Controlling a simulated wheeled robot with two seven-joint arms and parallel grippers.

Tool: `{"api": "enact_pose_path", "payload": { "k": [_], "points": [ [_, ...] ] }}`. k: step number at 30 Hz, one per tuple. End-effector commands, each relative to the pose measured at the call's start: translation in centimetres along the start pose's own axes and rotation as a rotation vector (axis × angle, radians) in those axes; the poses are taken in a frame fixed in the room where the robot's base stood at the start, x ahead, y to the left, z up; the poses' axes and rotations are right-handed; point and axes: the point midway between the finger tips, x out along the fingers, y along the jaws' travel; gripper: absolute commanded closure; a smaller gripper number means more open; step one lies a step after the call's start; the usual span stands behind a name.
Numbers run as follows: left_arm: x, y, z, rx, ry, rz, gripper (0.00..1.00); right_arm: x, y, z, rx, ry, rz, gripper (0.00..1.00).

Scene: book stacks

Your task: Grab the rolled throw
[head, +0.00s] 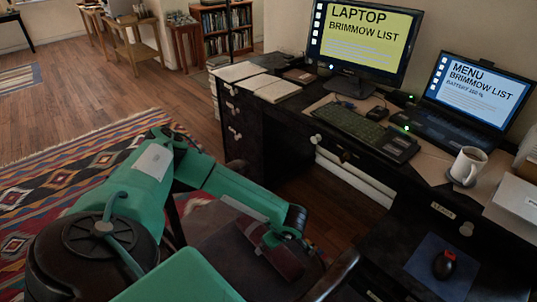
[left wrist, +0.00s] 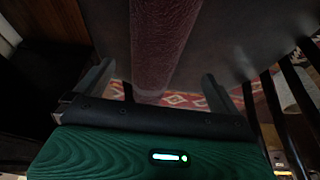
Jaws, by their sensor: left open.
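The rolled throw (left wrist: 165,42) is a dark maroon roll. In the left wrist view it runs from the top edge down between my left gripper's fingers (left wrist: 155,85). The fingers are apart, one on each side of it, with gaps on both sides. In the head view a maroon end of the throw (head: 286,264) shows just below my left gripper (head: 272,240), over a dark chair seat (head: 215,262). My right gripper is not in view.
A patterned rug (head: 85,165) lies on the left. A bookcase (head: 225,30) stands behind.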

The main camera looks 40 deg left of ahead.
Motion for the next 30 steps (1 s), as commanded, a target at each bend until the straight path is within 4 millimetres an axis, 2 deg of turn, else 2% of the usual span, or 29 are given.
{"api": "enact_pose_path", "payload": {
  "k": [3,11,19,28,29,30],
  "points": [
    [1.9,0.0,0.1,0.0,0.0,-0.001,0.0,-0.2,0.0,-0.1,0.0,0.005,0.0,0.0],
    [3.9,0.1,-0.1,0.001,0.001,-0.001,0.0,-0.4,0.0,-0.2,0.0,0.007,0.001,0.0],
    [7.7,0.6,-0.4,0.001,0.0,0.0,0.0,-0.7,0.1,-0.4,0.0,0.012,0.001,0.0],
    [8.2,0.6,-0.4,0.001,-0.001,0.001,0.0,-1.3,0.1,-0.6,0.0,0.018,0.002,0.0],
    [8.2,0.6,-0.4,0.001,-0.001,0.001,0.02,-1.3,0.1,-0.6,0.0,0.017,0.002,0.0],
    [8.2,0.6,-0.4,0.001,-0.001,0.001,0.1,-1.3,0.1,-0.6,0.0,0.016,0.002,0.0]
  ]
}}
